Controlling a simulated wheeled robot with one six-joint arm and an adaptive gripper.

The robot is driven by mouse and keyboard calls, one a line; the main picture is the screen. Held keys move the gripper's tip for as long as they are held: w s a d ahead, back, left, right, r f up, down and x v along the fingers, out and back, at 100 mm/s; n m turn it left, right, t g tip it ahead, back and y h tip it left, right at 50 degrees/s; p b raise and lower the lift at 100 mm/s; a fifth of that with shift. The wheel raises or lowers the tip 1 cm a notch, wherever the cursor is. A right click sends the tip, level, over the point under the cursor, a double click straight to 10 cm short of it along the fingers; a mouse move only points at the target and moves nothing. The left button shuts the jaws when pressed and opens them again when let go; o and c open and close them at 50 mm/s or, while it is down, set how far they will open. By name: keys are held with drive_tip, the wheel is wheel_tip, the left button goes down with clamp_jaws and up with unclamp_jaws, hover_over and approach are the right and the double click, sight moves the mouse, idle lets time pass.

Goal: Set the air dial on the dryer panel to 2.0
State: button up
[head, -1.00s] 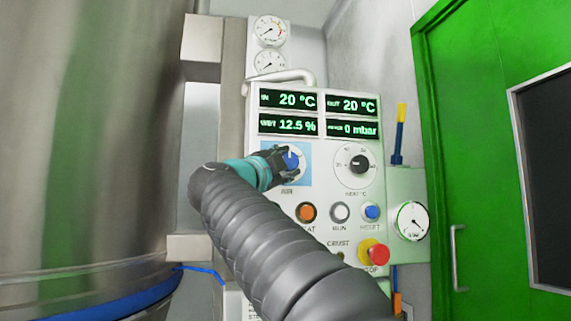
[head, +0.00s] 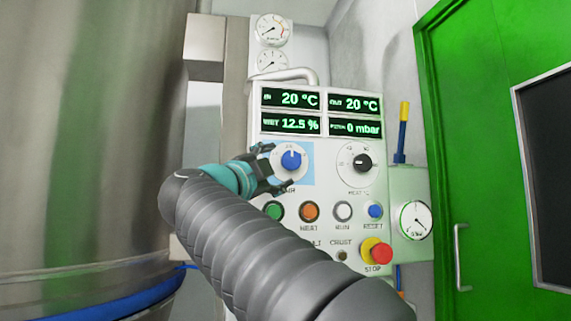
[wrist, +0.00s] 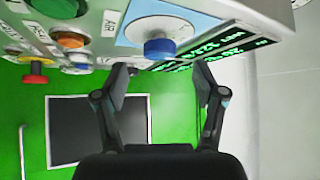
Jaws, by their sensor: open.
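The air dial (head: 291,160) is a blue knob on a white disc with a light blue backing, on the dryer panel (head: 330,230). Its pointer looks roughly upward; I cannot read the exact value. The dial also shows at the top of the wrist view (wrist: 160,46). My gripper (head: 272,166) is open and empty, just left of the knob and apart from it in the head view. In the wrist view, its two fingers (wrist: 163,85) are spread with the knob beyond them, above the gap. The dial's lower left is partly hidden by the gripper.
Right of the air dial is a black heat dial (head: 361,162). Below are green, orange, white and blue buttons and a red stop button (head: 381,253). Green displays (head: 320,112) sit above. A steel vessel (head: 80,150) stands left, a green door (head: 490,160) right.

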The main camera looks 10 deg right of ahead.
drive_tip(key=v, duration=0.6)
drive_tip(key=shift+s, duration=0.2)
drive_tip(key=shift+a, duration=0.1)
